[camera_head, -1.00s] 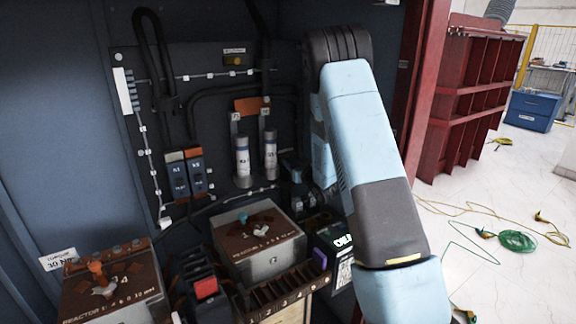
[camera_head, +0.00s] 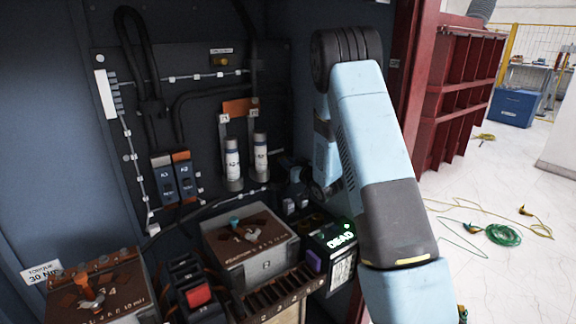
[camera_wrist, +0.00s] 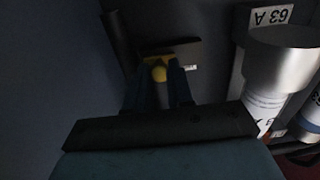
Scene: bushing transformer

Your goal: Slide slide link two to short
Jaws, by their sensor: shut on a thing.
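In the wrist view my gripper (camera_wrist: 160,90) has its two dark fingers close together around a small yellow knob (camera_wrist: 159,73). The knob sits at a dark flat plate (camera_wrist: 180,50) with a yellow-brown edge. I cannot tell whether this is slide link two, as no link label is readable. In the head view my blue and grey arm reaches into the cabinet from the right.
Two white fuse-like cylinders (camera_head: 233,160) stand upright on the back panel; one shows large at right in the wrist view (camera_wrist: 275,70), labelled 63 A. Reactor blocks (camera_head: 245,250) and a DEAD display (camera_head: 333,240) fill the bench. A red cabinet post borders the right.

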